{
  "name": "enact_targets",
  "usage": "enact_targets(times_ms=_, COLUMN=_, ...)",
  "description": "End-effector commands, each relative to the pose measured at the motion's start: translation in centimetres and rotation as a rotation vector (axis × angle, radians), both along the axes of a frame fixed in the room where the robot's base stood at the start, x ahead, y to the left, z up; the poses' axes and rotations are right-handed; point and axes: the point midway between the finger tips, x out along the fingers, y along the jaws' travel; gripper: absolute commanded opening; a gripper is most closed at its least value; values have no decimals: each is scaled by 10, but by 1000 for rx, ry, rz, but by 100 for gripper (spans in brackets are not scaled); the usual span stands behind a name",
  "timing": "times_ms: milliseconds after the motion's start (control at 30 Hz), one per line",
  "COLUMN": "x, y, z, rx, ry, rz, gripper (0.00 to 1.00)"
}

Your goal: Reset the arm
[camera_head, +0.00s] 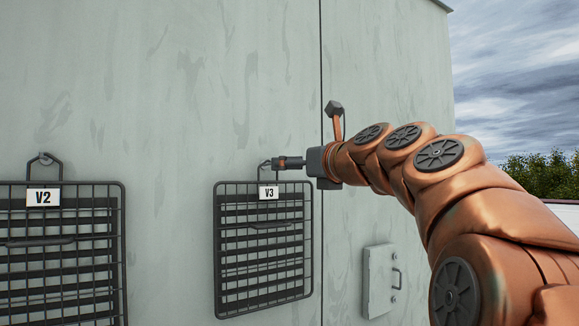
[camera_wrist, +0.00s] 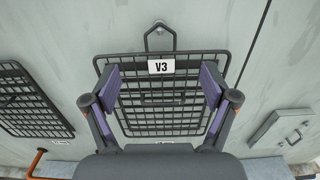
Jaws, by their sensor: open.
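My gripper (camera_head: 287,163) is at the end of my copper-coloured arm, level with the top of the V3 grille (camera_head: 262,250). In the wrist view my gripper (camera_wrist: 162,82) is open, with its purple-padded fingers spread wide and nothing between them held. The V3 grille (camera_wrist: 165,115) shows behind and between the fingers, hanging by its top loop from a hook on the pale wall. I cannot tell how far the fingertips stand from it. My gripper partly hides the grille's lower part in the wrist view.
The V2 grille (camera_head: 60,255) hangs to the left on the same wall. A small grey door with a handle (camera_head: 380,280) sits at lower right and also shows in the wrist view (camera_wrist: 280,133). Open sky and trees lie beyond the wall's right edge.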

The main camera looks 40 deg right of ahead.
Motion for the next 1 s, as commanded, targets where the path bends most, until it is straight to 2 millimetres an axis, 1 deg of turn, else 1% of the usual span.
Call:
enact_targets(times_ms=100, x=-5, y=1, z=0, rx=0, ry=0, rz=0, gripper=85)
enact_targets(times_ms=333, x=-4, y=2, z=-3, rx=-6, ry=7, rz=3, gripper=85)
enact_targets(times_ms=367, x=-3, y=4, z=-5, rx=-15, ry=14, rz=7, gripper=85)
enact_targets(times_ms=467, x=6, y=18, z=-27, rx=-81, ry=70, rz=39, gripper=85)
enact_targets(times_ms=567, x=19, y=43, z=-65, rx=-214, ry=165, rz=103, gripper=85)
enact_targets(times_ms=600, x=24, y=55, z=-86, rx=-281, ry=212, rz=140, gripper=85)
enact_targets(times_ms=633, x=26, y=65, z=-102, rx=-335, ry=248, rz=170, gripper=85)
enact_targets(times_ms=667, x=28, y=76, z=-118, rx=-391, ry=281, rz=204, gripper=85)
enact_targets(times_ms=700, x=30, y=89, z=-138, rx=-467, ry=325, rz=250, gripper=85)
enact_targets(times_ms=733, x=30, y=99, z=-155, rx=-522, ry=358, rz=289, gripper=85)
enact_targets(times_ms=767, x=29, y=110, z=-171, rx=-578, ry=387, rz=328, gripper=85)
enact_targets(times_ms=800, x=27, y=122, z=-191, rx=-655, ry=422, rz=381, gripper=85)
enact_targets(times_ms=867, x=22, y=141, z=-222, rx=-771, ry=471, rz=469, gripper=85)
enact_targets(times_ms=900, x=17, y=154, z=-243, rx=-849, ry=501, rz=532, gripper=85)
enact_targets(times_ms=967, x=7, y=171, z=-274, rx=-965, ry=539, rz=632, gripper=85)
enact_targets(times_ms=1000, x=-1, y=183, z=-296, rx=-1042, ry=562, rz=707, gripper=85)
